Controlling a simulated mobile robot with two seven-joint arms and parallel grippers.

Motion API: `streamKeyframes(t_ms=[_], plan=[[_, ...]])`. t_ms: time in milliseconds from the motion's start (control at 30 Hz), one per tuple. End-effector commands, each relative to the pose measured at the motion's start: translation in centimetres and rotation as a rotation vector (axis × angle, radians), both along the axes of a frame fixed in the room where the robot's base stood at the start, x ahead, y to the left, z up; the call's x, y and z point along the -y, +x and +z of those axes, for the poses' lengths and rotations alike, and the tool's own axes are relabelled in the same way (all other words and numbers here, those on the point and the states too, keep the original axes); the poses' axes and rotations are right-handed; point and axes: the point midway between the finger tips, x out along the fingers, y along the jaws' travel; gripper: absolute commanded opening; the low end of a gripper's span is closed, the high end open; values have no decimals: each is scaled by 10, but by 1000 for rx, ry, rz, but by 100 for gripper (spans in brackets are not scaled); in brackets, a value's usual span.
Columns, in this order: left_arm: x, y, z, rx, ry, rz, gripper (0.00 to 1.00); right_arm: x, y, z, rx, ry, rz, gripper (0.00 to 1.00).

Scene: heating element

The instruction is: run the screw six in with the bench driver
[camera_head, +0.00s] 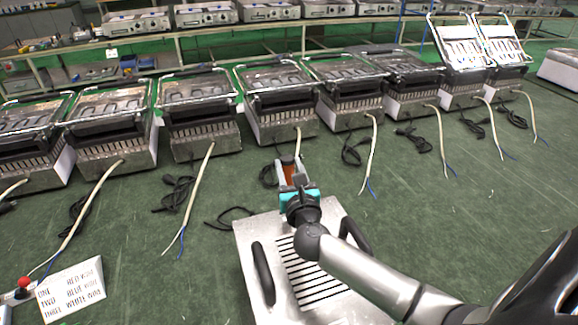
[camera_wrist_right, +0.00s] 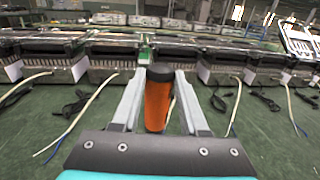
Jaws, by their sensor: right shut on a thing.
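My right gripper (camera_head: 291,170) is shut on the bench driver (camera_wrist_right: 157,103), which has an orange body and a black end. The driver stands between the two grey fingers in the right wrist view, and a bit of its orange shows in the head view (camera_head: 289,171). The gripper is over the far edge of a silver metal plate (camera_head: 246,240) with slots and two black handles. I cannot make out screw six or any screw heads. The driver's tip is hidden. My left gripper is not in view.
A row of metal grills (camera_head: 198,112) with pale cables (camera_head: 196,195) and black cords stands behind the plate. A white card (camera_head: 72,290) with wire names lies at lower left beside a red knob (camera_head: 23,282). Green surface is free right of the plate.

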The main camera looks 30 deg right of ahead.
Motion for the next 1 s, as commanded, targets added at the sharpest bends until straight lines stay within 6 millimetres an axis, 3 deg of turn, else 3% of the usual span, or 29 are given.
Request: streamKeyframes(t_ms=[1000], plan=[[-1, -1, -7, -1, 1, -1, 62, 0, 0, -10, 4, 1, 1, 0]])
